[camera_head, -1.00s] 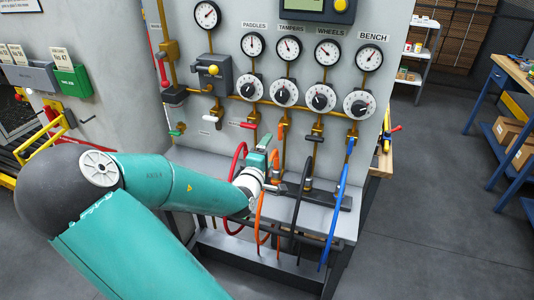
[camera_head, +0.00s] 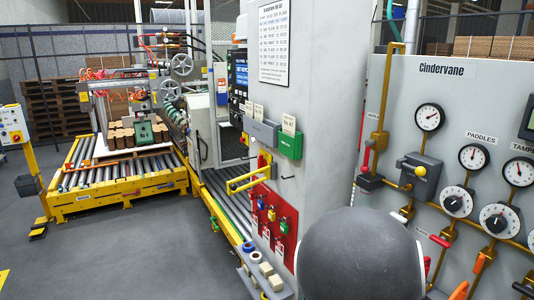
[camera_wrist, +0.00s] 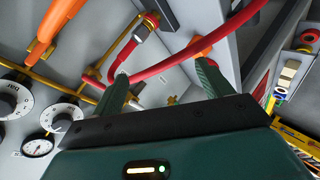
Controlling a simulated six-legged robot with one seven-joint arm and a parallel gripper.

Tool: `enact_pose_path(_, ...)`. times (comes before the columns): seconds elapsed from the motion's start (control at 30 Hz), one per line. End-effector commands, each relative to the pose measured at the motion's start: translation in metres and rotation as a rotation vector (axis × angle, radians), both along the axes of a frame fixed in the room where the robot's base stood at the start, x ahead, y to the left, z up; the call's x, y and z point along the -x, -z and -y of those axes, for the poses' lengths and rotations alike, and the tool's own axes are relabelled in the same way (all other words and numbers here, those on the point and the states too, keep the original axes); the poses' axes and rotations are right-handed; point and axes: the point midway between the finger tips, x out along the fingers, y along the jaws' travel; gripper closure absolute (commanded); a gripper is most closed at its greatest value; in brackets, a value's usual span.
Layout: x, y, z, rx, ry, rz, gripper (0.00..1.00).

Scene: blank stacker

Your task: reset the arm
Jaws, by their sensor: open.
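My gripper (camera_wrist: 163,70) shows in the wrist view, with its two green fingers spread apart. A red hose (camera_wrist: 235,25) crosses the view at the fingertips. I cannot tell whether it touches them or passes just beyond. Nothing is visibly clamped between the fingers. In the head view my gripper is out of sight. Only a dark round joint of my arm (camera_head: 360,255) shows at the bottom, in front of the panel. The grey gauge panel (camera_head: 452,95) stands at the right, with gauges, dials and brass pipes.
In the head view, a grey pillar (camera_head: 318,110) with a red lock board (camera_head: 270,222) stands mid-picture. A yellow roller conveyor (camera_head: 120,195) is at left.

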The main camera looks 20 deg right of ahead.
Motion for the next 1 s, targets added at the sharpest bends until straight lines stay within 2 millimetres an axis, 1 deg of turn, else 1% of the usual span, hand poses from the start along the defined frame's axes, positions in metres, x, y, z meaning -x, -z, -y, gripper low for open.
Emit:
enact_pose_path(0.03,-0.015,0.0,-0.024,-0.103,-0.032,0.053,0.22)
enact_pose_path(0.07,-0.023,0.0,-0.038,-0.164,-0.049,0.077,0.22)
enact_pose_path(0.1,-0.033,-0.001,-0.058,-0.241,-0.073,0.104,0.22)
enact_pose_path(0.17,-0.045,-0.006,-0.089,-0.351,-0.109,0.138,0.22)
enact_pose_path(0.2,-0.051,-0.011,-0.109,-0.421,-0.132,0.157,0.22)
enact_pose_path(0.27,-0.058,-0.021,-0.141,-0.516,-0.169,0.174,0.22)
enact_pose_path(0.3,-0.06,-0.029,-0.161,-0.576,-0.192,0.18,0.22)
enact_pose_path(0.37,-0.061,-0.043,-0.191,-0.657,-0.226,0.182,0.22)
enact_pose_path(0.4,-0.06,-0.053,-0.21,-0.706,-0.247,0.179,0.22)
enact_pose_path(0.43,-0.058,-0.061,-0.224,-0.737,-0.262,0.176,0.22)
enact_pose_path(0.5,-0.049,-0.079,-0.254,-0.802,-0.293,0.158,0.22)
enact_pose_path(0.57,-0.039,-0.095,-0.278,-0.845,-0.316,0.136,0.22)
enact_pose_path(0.6,-0.03,-0.105,-0.293,-0.867,-0.327,0.118,0.22)
enact_pose_path(0.67,-0.015,-0.119,-0.313,-0.889,-0.338,0.09,0.22)
enact_pose_path(0.7,-0.003,-0.127,-0.325,-0.896,-0.341,0.07,0.22)
enact_pose_path(0.83,0.035,-0.149,-0.353,-0.889,-0.328,0.011,0.22)
enact_pose_path(0.9,0.053,-0.156,-0.362,-0.875,-0.311,-0.014,0.22)
enact_pose_path(1.0,0.069,-0.161,-0.368,-0.858,-0.287,-0.033,0.22)
